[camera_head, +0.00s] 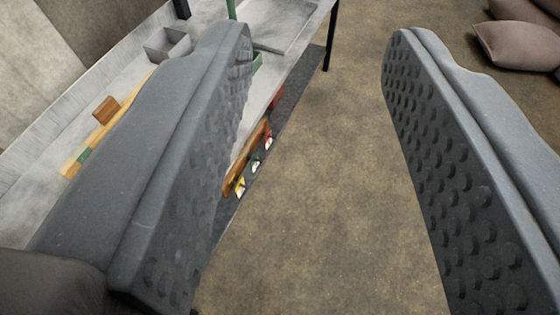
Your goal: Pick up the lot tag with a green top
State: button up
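A small green-topped piece (255,163), which looks like the lot tag, sits in a short row beside a wooden strip (236,172) at the table's edge. A yellow-topped piece (240,187) is nearer and a red-topped piece (268,140) is farther along the row. All three are small in the picture, just right of my left finger and apart from it. My left finger hides part of the table.
The pale table (40,160) holds a grey open box (167,44), a brown block (106,109) and a wooden piece with a green band (83,155). A dark strip (290,100) runs along its edge. Cushions (515,45) lie at the far right.

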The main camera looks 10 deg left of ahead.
aim_at(254, 164)
jog(key=z, duration=0.1)
jog(key=i, duration=1)
jog(key=u, duration=0.05)
